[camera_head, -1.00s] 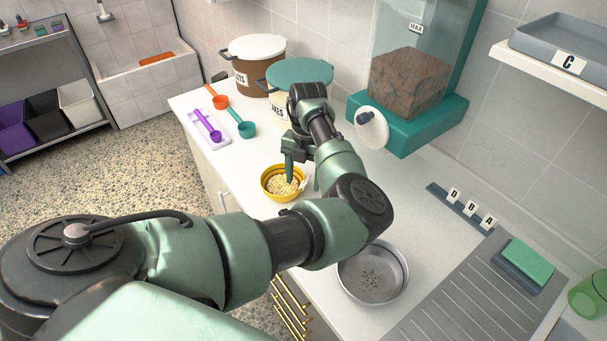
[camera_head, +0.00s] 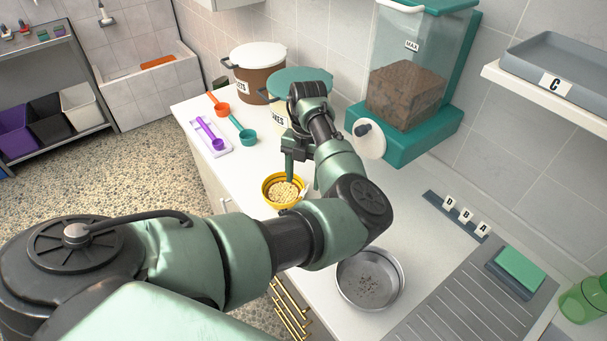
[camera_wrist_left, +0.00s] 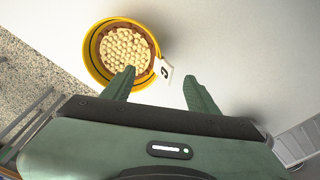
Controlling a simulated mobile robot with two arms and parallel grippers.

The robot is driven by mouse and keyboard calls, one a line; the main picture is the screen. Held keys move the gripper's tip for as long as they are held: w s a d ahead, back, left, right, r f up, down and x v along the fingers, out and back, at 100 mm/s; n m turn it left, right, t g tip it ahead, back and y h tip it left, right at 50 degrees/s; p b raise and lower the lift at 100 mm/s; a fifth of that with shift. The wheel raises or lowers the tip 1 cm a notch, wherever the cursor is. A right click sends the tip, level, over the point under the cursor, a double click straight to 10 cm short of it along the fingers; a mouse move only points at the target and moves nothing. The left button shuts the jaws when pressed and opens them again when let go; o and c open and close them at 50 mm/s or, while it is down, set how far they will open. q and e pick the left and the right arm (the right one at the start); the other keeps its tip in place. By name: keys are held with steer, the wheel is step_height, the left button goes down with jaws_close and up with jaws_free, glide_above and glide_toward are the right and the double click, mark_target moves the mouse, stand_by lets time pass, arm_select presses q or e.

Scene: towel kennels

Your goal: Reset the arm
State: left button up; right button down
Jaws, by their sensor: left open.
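My left arm reaches in from the left over the white counter. My left gripper (camera_head: 302,172) is pointed down just above the counter, behind and beside a yellow bowl of pale pellets (camera_head: 284,188). My right gripper is not in view.
A metal bowl (camera_head: 370,294) with a few crumbs stands on the counter (camera_head: 410,225). Purple, teal and red scoops (camera_head: 249,136), two lidded tubs (camera_head: 256,54), a kibble dispenser (camera_head: 405,95) and letter tags D, B, A (camera_head: 465,215) line the counter. A grey tray (camera_head: 560,65) sits on a shelf.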

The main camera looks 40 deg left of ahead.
arm_select(q)
steer(key=shift+r+p, duration=0.4)
steer(key=shift+r, duration=0.25)
jaws_close()
stand_by(1.3)
steer(key=shift+s+d+p, duration=0.1)
steer(key=shift+d+p, duration=0.2)
steer(key=shift+p, duration=0.1)
steer(key=shift+f+b, duration=0.4)
steer(key=shift+f, duration=0.35)
